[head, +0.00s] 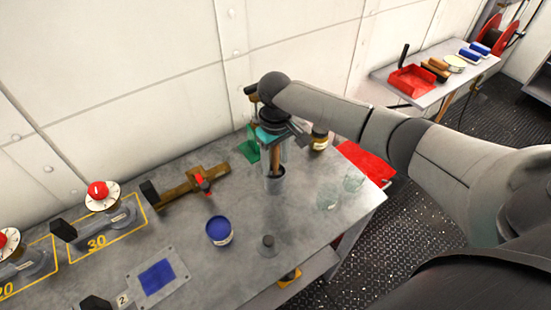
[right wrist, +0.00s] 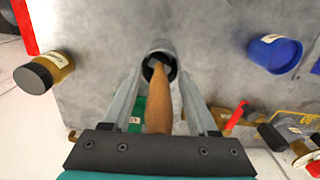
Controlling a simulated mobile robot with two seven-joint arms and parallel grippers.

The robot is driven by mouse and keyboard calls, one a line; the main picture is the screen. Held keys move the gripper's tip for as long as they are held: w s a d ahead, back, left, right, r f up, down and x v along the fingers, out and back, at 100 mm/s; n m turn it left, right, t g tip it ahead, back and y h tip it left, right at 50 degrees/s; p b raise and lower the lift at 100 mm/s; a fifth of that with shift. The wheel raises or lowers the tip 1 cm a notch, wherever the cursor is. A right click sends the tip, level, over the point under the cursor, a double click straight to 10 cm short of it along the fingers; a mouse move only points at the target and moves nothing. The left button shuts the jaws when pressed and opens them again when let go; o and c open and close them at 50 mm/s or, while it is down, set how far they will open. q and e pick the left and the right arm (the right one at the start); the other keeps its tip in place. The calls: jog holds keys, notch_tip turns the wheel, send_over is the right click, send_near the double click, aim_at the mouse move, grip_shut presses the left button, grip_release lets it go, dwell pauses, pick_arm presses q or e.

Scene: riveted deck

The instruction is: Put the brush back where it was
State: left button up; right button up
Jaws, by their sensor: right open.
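The brush (head: 275,157) has a wooden handle and stands in a grey cup (head: 274,184) on the metal bench. In the right wrist view the brush handle (right wrist: 160,100) runs down into the mouth of the cup (right wrist: 160,47). The brush's lower end inside the cup is hard to make out. My right gripper (right wrist: 161,72) is open, pointing down over the cup, with one finger on each side of the handle. It also shows in the head view (head: 274,158), partly hiding the brush. My left gripper is out of view.
A brass fitting with a red handle (head: 192,186) lies left. The bench's right edge is close.

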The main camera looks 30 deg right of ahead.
notch_tip(320, 180, up, 12)
jog(key=shift+r+p, duration=0.2)
jog(key=shift+p, duration=0.5)
jog(key=shift+f, duration=0.1)
dwell(1.3)
